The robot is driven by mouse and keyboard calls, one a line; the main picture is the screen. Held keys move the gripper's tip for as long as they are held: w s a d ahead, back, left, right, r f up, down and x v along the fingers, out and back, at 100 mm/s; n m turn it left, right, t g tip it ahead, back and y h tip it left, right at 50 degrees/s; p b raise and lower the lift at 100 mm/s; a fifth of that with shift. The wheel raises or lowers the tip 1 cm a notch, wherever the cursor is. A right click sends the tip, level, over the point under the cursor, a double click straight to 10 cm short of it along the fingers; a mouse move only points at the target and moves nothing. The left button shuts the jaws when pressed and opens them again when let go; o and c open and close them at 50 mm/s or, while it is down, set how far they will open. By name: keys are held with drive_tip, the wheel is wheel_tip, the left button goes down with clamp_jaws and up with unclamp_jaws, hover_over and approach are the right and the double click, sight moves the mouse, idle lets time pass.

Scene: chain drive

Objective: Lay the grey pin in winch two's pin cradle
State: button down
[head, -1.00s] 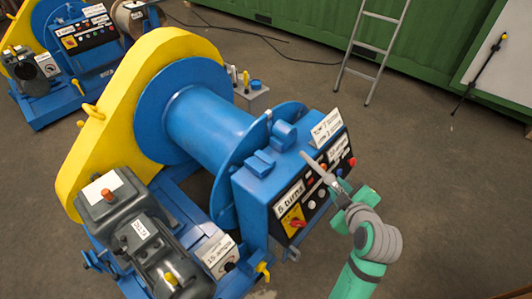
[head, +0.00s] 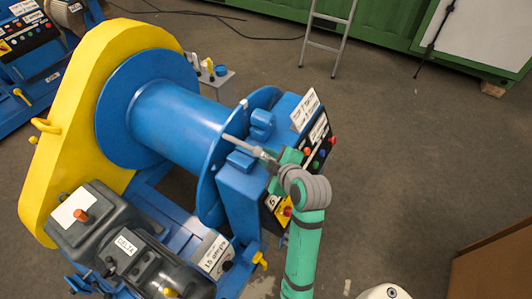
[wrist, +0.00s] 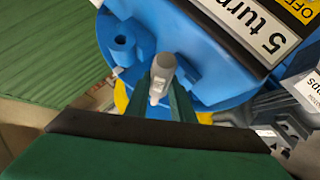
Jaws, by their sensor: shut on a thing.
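My gripper (head: 270,162) is shut on the grey pin (head: 240,144), which points up and left over the top of the near winch's control box. In the wrist view the pin (wrist: 161,76) sits between the green fingers, its rounded end facing the camera. Two raised blue blocks (head: 262,122) stand on the box top and look like the pin cradle; the nearer block (head: 240,161) is just below the pin in the head view. In the wrist view a blue block with a round hole (wrist: 120,44) is left of the pin. Contact cannot be told.
The near winch has a blue drum (head: 175,110), a yellow chain guard (head: 85,110) and a dark motor (head: 130,255). Another winch (head: 25,50) is at the far left.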

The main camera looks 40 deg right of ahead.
sight(267, 176)
drive_tip(key=shift+f, duration=3)
drive_tip(key=c, duration=1.5)
unclamp_jaws()
drive_tip(key=shift+o, duration=0.2)
drive_tip(key=shift+a+f, duration=0.1)
drive_tip(key=shift+f, duration=0.1)
drive_tip(key=shift+s, duration=0.1)
drive_tip(key=v, duration=1.1)
drive_tip(key=shift+r, duration=0.25)
